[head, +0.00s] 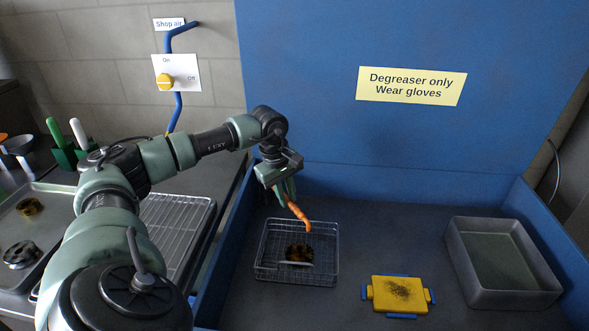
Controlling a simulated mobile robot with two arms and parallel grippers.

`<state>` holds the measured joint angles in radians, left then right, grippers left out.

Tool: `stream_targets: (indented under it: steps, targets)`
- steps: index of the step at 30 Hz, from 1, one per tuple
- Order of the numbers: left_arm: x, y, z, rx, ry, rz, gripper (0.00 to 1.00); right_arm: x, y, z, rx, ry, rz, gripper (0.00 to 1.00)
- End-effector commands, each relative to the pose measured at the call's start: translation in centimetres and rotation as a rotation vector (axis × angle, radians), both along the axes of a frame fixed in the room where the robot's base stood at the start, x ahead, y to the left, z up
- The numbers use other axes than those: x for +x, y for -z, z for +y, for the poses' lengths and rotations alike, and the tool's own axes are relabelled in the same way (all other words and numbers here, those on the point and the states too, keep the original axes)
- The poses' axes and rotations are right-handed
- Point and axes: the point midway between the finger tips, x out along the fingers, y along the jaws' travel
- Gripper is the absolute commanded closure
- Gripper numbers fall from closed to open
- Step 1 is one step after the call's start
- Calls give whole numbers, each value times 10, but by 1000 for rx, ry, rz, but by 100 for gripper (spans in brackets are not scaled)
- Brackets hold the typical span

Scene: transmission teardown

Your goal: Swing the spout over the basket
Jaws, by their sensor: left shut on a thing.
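The orange spout (299,215) hangs above the wire basket (266,277), its lower end over the basket's back right part. My left gripper (287,195) is shut on the spout's upper part, with its fingers pointing down. The basket stands on the floor of the blue wash bin and holds a dark, amber-tinted part (299,252). A small pale strip lies in front of that part. The spout's base is hidden behind my gripper. My right gripper is out of view.
A yellow piece with blue tabs and dark grime (397,292) lies right of the basket. A grey tub (510,299) stands at the right. A wire rack (183,217) and a tray with round parts are at the left. A yellow air knob (165,81) is on the wall.

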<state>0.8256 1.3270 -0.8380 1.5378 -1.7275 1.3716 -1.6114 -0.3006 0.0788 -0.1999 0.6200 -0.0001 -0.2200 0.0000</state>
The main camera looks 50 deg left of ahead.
Motion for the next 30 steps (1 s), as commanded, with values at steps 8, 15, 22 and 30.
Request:
stream_targets:
  steps: [8,15,22,30]
  targets:
    - [-12,0,3,-1,90,-2,100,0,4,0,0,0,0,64]
    - [-14,-1,4,-2,109,-2,100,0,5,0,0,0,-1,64]
    - [-14,-1,4,-1,109,-2,100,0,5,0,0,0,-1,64]
    - [-14,0,4,-1,108,-1,61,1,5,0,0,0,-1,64]
